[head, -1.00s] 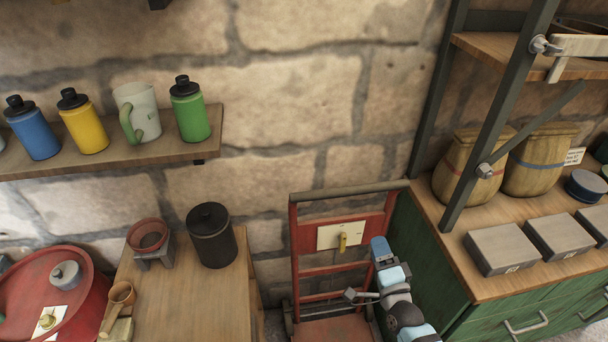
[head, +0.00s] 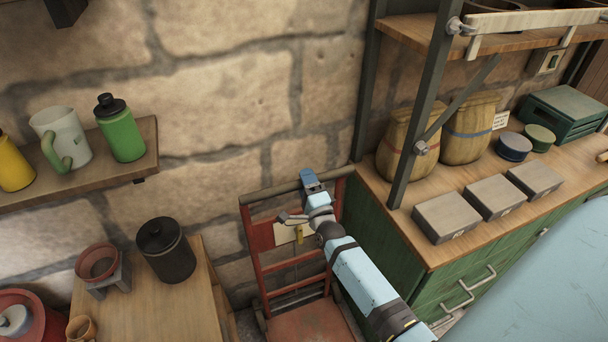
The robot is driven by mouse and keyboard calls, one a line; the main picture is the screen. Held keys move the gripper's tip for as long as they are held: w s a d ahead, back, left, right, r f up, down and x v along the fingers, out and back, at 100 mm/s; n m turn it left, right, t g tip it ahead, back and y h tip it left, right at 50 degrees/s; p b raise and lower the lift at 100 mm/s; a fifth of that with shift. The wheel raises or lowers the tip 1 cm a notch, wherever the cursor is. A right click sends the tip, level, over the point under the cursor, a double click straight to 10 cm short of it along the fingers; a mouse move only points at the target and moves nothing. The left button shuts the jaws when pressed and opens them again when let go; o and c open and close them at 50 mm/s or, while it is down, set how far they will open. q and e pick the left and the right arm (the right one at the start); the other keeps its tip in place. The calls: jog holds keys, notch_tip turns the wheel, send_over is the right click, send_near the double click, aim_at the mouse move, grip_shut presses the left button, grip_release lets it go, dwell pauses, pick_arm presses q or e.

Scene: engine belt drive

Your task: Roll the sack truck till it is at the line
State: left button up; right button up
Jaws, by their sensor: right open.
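The sack truck (head: 251,241) is a red upright frame with a grey top bar and a flat red-brown lower plate. It stands against the stone wall, between the wooden bench and the green cabinet. A pale plate with a yellow piece on its frame is partly hidden by my right arm. My right gripper (head: 298,199) is open at the truck's top bar, overlapping it in the view. I cannot tell whether it touches the bar or has it between its fingers. My left gripper is not in view. No line on the floor shows.
The green cabinet (head: 388,235) stands close on the truck's right, with sacks, grey boxes and tins on top. The wooden bench (head: 160,305) with a black canister (head: 166,250) is on the left. A shelf (head: 130,165) with bottles and a mug hangs above it.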

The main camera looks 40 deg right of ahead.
jog(key=shift+x, duration=0.85)
